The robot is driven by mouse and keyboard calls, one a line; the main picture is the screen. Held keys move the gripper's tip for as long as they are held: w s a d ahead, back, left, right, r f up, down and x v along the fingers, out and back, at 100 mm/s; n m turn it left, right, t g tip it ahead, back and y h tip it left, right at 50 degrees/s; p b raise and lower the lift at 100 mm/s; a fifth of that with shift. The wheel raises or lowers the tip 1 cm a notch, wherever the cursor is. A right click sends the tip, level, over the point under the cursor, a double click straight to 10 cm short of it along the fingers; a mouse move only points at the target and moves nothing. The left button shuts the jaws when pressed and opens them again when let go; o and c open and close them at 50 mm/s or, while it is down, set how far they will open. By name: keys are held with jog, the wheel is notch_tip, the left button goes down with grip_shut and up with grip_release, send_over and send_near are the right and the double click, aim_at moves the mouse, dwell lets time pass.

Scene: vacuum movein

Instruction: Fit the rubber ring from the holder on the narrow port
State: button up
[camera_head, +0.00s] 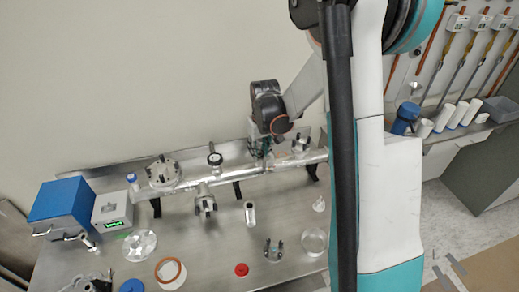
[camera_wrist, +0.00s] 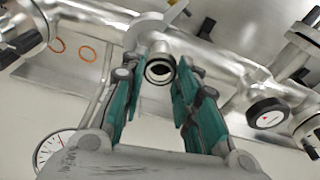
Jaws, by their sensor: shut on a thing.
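In the wrist view my gripper (camera_wrist: 163,64) has its teal fingers on either side of a small metal ring with a dark rubber edge (camera_wrist: 159,77). It is shut on this rubber ring. In the head view my gripper (camera_head: 267,148) is low over the right part of the horizontal metal pipe (camera_head: 233,189). The ring is too small to make out there.
On the steel bench (camera_head: 215,245) are a blue box (camera_head: 62,201), a grey display unit (camera_head: 112,209), a red cap (camera_head: 241,269) and a small pronged metal piece (camera_head: 274,250).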

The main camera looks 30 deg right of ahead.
jog(key=shift+f, duration=0.35)
dwell(0.6)
jog(key=o, duration=0.8)
jog(key=shift+c, duration=0.2)
notch_tip(320, 180, up, 12)
jog(key=s, duration=0.1)
jog(key=shift+s, duration=0.4)
jog(key=shift+a+b, duration=0.15)
jog(key=shift+b, duration=0.15)
